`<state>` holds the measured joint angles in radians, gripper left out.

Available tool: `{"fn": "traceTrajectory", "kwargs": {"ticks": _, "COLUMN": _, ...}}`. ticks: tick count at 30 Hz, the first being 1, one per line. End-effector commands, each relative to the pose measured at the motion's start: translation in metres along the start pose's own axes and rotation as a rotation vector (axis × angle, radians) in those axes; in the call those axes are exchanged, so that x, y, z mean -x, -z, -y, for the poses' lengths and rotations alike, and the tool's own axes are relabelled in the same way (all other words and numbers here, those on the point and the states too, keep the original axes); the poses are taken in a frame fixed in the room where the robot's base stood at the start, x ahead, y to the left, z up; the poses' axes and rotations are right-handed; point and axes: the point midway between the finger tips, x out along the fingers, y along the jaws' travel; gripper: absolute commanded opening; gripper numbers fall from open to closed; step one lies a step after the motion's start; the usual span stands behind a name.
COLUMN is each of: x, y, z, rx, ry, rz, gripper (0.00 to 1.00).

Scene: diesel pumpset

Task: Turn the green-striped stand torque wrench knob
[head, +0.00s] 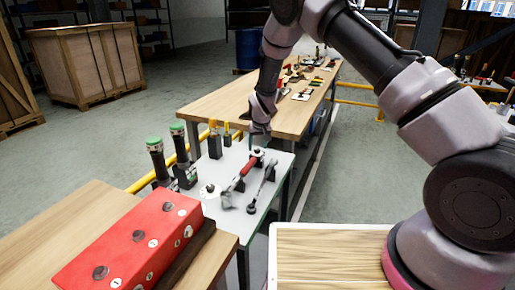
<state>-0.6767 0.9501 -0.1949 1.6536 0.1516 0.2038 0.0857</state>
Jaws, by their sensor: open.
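My gripper (260,128) points down over the far part of the small grey table (228,213), with nothing seen in it. Its fingers are small and dark here, and I cannot tell whether they touch anything. A red-handled wrench (243,176) lies at an angle on this table below and left of the gripper. A grey wrench-like tool (263,184) lies to its right. Two upright black tools with green tops, one in front (155,158) and one behind (179,145), stand in dark holders at the table's left. I cannot make out a green stripe on any stand, nor which part is the knob.
A red box with round buttons (128,245) sits on the wooden table in front. A long wooden bench (262,97) with many small tools runs behind. Yellow rails (145,183) pass behind the grey table. Wooden crates (85,65) stand far left. Open floor lies at right (345,180).

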Motion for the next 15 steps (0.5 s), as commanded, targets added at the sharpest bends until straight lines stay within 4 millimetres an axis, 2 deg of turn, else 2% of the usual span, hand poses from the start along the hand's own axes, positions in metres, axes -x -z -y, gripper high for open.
{"fn": "traceTrajectory", "kwargs": {"ticks": 3, "x": 0.026, "y": 0.001, "z": 0.0, "rx": -0.001, "ry": 0.001, "rz": -0.003, "gripper": 0.62}}
{"fn": "traceTrajectory", "kwargs": {"ticks": 9, "x": 0.065, "y": 0.0, "z": 0.001, "rx": 0.001, "ry": 0.001, "rz": -0.002, "gripper": 0.62}}
{"fn": "traceTrajectory", "kwargs": {"ticks": 15, "x": 0.087, "y": 0.0, "z": 0.0, "rx": -0.001, "ry": 0.001, "rz": -0.001, "gripper": 0.62}}
